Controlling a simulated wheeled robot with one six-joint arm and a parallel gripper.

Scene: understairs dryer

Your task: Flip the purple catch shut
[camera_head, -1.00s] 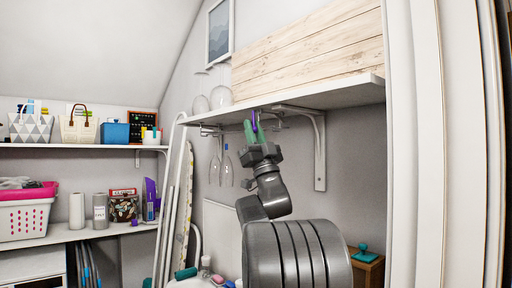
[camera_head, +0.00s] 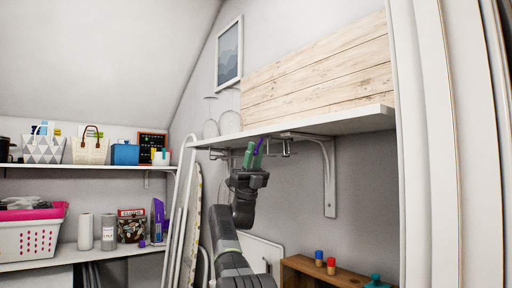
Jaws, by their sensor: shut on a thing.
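The purple catch (camera_head: 260,145) is a small, narrow piece just under the front edge of the white shelf (camera_head: 330,123), by the metal rack (camera_head: 282,148) fixed there. My gripper (camera_head: 254,155) has green fingers that point up at the shelf's underside. The fingers are closed on the purple catch, whose tilted upper part shows between and above them. The fingers cover its lower part, and the catch's exact position is too small to read.
Wooden planks (camera_head: 320,80) and upturned glasses (camera_head: 229,121) stand on the shelf. A shelf bracket (camera_head: 328,180) is right of my gripper. A leaning ironing board (camera_head: 192,205) is at left.

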